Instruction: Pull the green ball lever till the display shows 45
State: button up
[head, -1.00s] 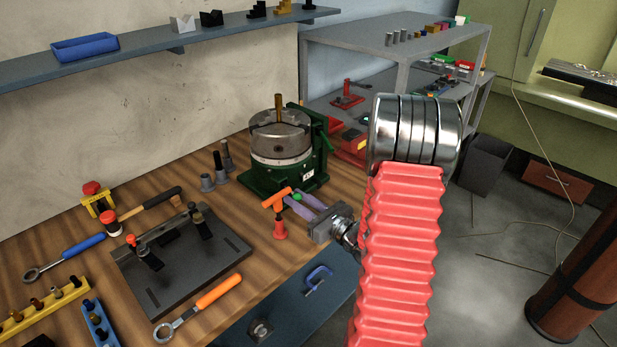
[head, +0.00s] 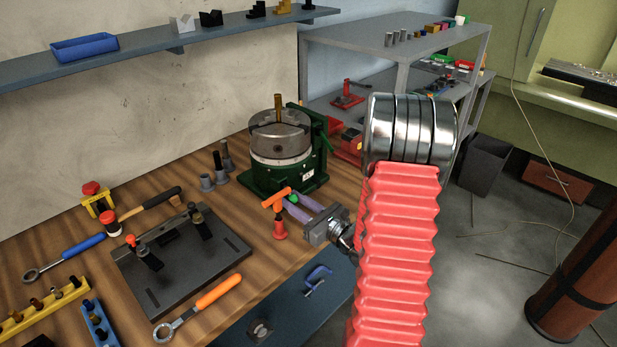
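The green rotary table (head: 285,180) with a steel chuck (head: 280,138) on top stands at the back of the wooden bench. A small white display plate is on its front, too small to read. My gripper (head: 293,204), with purple fingers, is in front of the rotary table, beside the orange T-handle. A small bit of green, likely the lever's ball, shows at the fingertips. The fingers hide most of it, and I cannot tell whether they grip it. The lever's shaft is hidden.
An orange T-handled tool (head: 278,216) stands just left of my fingers. A dark fixture plate (head: 180,262) and an orange-handled wrench (head: 200,308) lie nearer. Grey sockets (head: 214,172) stand left of the rotary table. A blue clamp (head: 317,278) lies to the front.

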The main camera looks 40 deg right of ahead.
jog(key=o, duration=0.5)
jog(key=shift+s, duration=0.1)
jog(key=shift+s+d, duration=0.2)
jog(key=shift+s, duration=0.95)
jog(key=shift+s+d, duration=0.2)
jog(key=shift+s, duration=0.9)
jog(key=shift+s+d, duration=0.2)
jog(key=shift+s, duration=0.95)
